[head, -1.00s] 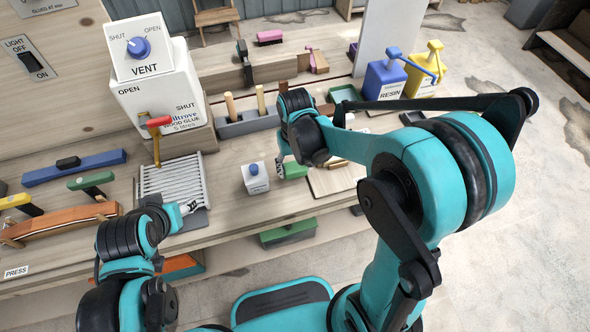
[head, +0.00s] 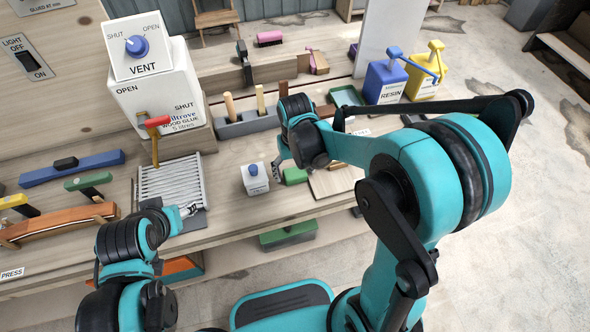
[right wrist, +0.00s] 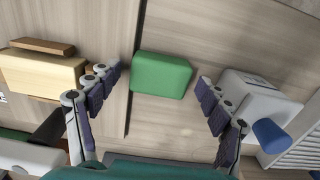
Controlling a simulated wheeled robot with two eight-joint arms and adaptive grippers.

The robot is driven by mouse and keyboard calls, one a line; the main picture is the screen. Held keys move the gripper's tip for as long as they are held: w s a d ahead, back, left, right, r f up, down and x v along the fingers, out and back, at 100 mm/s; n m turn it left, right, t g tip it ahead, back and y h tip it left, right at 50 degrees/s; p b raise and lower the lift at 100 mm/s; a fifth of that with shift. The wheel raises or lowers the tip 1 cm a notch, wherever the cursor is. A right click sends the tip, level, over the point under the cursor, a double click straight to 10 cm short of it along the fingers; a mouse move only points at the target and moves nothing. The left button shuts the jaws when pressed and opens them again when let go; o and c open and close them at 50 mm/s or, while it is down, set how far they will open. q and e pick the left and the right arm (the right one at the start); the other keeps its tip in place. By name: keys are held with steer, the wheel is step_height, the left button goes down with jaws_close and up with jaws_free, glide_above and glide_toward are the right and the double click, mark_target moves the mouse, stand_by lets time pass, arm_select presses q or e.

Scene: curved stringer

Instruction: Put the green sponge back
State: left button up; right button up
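The green sponge (head: 295,176) lies on the bench top between the small white bottle with a blue cap (head: 255,180) and a pale wooden board (head: 333,181). My right gripper (head: 278,174) is low beside the sponge, partly hidden by its own arm in the head view. In the right wrist view, the right gripper (right wrist: 162,98) is open. The sponge (right wrist: 161,75) shows in the gap between its spread fingers, apart from both. My left gripper (head: 188,209) is at the slatted rack's front right; its finger opening is too small to judge.
The bottle (right wrist: 255,95) is close by the right-hand fingers in the wrist view, and a wooden block (right wrist: 45,73) is by the left-hand ones. A green tray (head: 346,96), a resin bottle (head: 384,82) and a yellow bottle (head: 424,80) stand farther back. A slatted rack (head: 170,182) lies left.

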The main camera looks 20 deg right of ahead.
mark_target(295, 172)
steer(key=shift+r, duration=0.2)
step_height(295, 172, up, 13)
steer(key=p, duration=0.5)
steer(key=s+d+r+t, duration=0.1)
steer(key=s+d+t, duration=0.1)
steer(key=s, duration=0.3)
steer(key=s+d+r+t, duration=0.2)
steer(key=s+t, duration=0.3)
steer(key=shift+s+d, duration=0.15)
steer(key=shift+d, duration=0.2)
steer(key=shift+r, duration=0.1)
steer(key=shift+f, duration=0.35)
